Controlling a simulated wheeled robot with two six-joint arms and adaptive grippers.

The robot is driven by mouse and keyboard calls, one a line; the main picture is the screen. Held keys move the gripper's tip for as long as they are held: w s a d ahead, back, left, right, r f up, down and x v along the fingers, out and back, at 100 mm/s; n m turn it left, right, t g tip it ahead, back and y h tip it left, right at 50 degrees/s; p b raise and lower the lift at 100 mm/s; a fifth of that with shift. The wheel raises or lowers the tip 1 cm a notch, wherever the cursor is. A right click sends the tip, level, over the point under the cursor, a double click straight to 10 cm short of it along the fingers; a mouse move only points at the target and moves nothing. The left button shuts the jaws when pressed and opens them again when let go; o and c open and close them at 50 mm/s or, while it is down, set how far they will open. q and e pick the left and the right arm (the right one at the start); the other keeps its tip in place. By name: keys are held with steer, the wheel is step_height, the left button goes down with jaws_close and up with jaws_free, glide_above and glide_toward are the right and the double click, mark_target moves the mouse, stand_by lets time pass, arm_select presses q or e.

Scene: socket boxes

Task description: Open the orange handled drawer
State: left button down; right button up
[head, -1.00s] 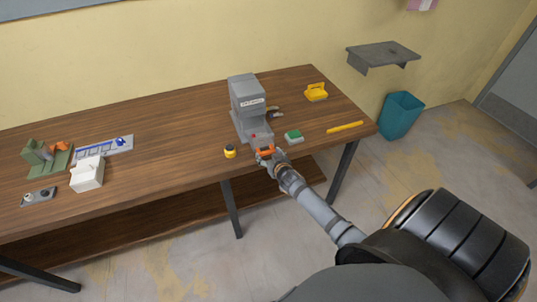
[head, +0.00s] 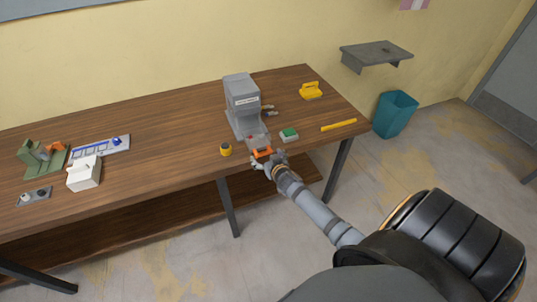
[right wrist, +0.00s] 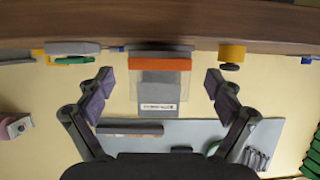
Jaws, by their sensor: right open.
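A grey machine (head: 242,103) with a white label stands near the front edge of the table. Its orange handle (head: 262,153) is low at the front, by the table edge. In the right wrist view the orange handle (right wrist: 160,64) is a wide bar, with the grey body and label below it in the picture. My right gripper (head: 267,165) is at the handle. In the wrist view its two fingers (right wrist: 160,84) are spread wide, one on each side of the handle and apart from it. I cannot tell how far out the drawer is. My left gripper is not in view.
A yellow round object with a dark top (head: 226,149) stands left of the handle. A green-topped block (head: 289,135) lies to its right. A yellow bar (head: 338,125) and a yellow handled object (head: 311,90) are farther right. The table's (head: 165,120) middle left is clear.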

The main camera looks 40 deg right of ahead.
steer(key=v, duration=1.1)
steer(key=shift+s+a+r, duration=0.15)
steer(key=shift+s, duration=0.2)
steer(key=s+d+f+g, duration=0.15)
steer(key=s+f, duration=0.25)
steer(key=f, duration=0.5)
steer(key=s+f+n+g, duration=0.1)
steer(key=s+f+g, duration=0.3)
steer(key=f, duration=0.5)
steer(key=s+d+f+g, duration=0.1)
steer(key=s+f, duration=0.4)
steer(key=f, duration=0.4)
steer(key=s+a+f+n+g+y, duration=0.1)
steer(key=s+a+f, duration=0.3)
steer(key=s+f, duration=0.4)
steer(key=s+a+f+n+g+y, duration=0.1)
steer(key=s+a+f+g, duration=0.3)
steer(key=s, duration=1.2)
step_height(320, 180, down, 4)
steer(key=shift+a, duration=0.4)
steer(key=shift+g, duration=0.25)
